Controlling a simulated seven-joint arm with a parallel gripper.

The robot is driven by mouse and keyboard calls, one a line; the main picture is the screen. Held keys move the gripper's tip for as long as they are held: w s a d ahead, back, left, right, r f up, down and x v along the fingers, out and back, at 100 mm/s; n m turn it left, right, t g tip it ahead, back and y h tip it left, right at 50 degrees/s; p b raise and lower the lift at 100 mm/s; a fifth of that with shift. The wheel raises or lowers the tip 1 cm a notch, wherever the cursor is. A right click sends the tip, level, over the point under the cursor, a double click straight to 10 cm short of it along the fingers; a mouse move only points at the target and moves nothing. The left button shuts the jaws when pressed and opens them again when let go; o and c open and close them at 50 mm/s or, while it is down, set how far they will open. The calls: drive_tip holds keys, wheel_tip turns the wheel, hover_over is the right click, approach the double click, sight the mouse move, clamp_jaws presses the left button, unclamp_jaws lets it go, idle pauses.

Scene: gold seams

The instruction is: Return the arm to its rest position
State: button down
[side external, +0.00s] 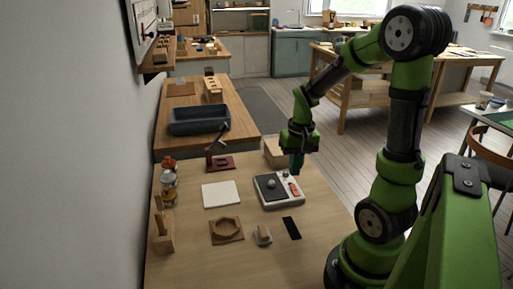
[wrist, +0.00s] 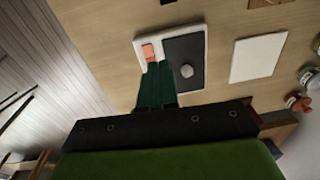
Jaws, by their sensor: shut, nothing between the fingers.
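My green arm reaches over the wooden work table (side external: 180,262) from the right. My gripper (side external: 297,172) points down and is shut, with nothing between its dark green fingers. In the side external view it is just above the back right part of a device with a white casing and dark panel (side external: 268,186). In the wrist view my gripper (wrist: 157,68) overlaps the device's white casing (wrist: 142,43), beside an orange-red patch (wrist: 149,52). A grey knob (wrist: 187,71) sits on the dark panel. I cannot tell whether the fingertips touch the device.
A white square pad (side external: 221,194) lies left of the device. A wooden piece with a round recess (side external: 226,230), a small grey item (side external: 263,236) and a black strip (side external: 292,228) lie in front. Bottles (side external: 169,184) stand at left; a cardboard-coloured box (side external: 275,152) stands behind.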

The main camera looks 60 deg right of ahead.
drive_tip(key=a+r+n+t+y, duration=0.1)
drive_tip(key=a+r+n+t, duration=0.1)
drive_tip(key=a+r, duration=0.4)
drive_tip(key=s+a+r+n+t, duration=0.1)
drive_tip(key=a+r+n+t, duration=0.2)
drive_tip(key=a+r, duration=0.4)
drive_tip(key=a+t, duration=0.1)
drive_tip(key=a, duration=0.5)
drive_tip(key=shift+s+a+r+t+y, duration=0.2)
drive_tip(key=shift+a+t+y, duration=0.1)
drive_tip(key=shift+y, duration=0.1)
